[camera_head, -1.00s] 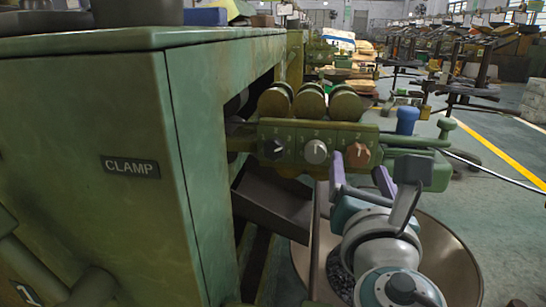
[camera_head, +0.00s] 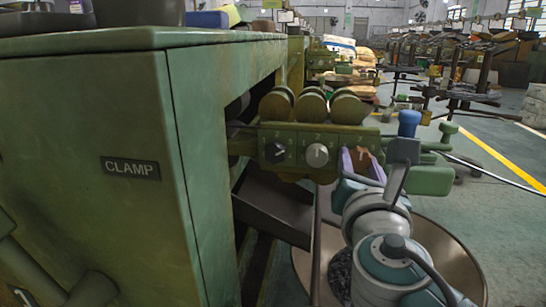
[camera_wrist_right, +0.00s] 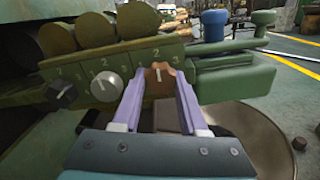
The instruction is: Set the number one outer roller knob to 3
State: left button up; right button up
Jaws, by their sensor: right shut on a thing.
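A green panel (camera_head: 299,136) carries a row of three knobs with small numbers around them: a black knob (camera_head: 275,151) at left, a grey knob (camera_head: 317,155) in the middle and a brown knob at right. In the wrist view the brown knob (camera_wrist_right: 160,77) sits between the lilac fingers of my right gripper (camera_wrist_right: 158,88), which is shut on it. Its white mark points about straight up, near the 2. The right gripper (camera_head: 361,160) partly covers this knob in the head view. The black knob's mark points up and right. My left gripper is not in view.
Several green-brown rollers (camera_head: 311,104) sit just above the panel. A blue-topped post (camera_head: 408,123) and a green block (camera_head: 431,180) stand to its right. A large round pan (camera_head: 440,250) lies below my right arm. The green CLAMP cabinet (camera_head: 100,200) fills the left.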

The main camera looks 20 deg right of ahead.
grip_shut()
jog(key=m+b, duration=0.1)
jog(key=m, duration=0.2)
jog(key=shift+f+b, duration=0.1)
jog(key=shift+b, duration=0.25)
jog(key=m+b, duration=0.1)
jog(key=m, duration=0.2)
jog(key=shift+a+m+b, duration=0.1)
jog(key=shift+m+b, duration=0.2)
jog(key=shift+b, duration=0.1)
jog(key=m+b, duration=0.1)
jog(key=m, duration=0.2)
jog(key=shift+w+m+b, duration=0.1)
jog(key=shift+m+b, duration=0.3)
jog(key=shift+r+m, duration=0.2)
jog(key=shift+m, duration=0.3)
jog(key=shift+m+b, duration=0.3)
jog(key=o, duration=0.8)
grip_release()
jog(key=shift+c, duration=0.2)
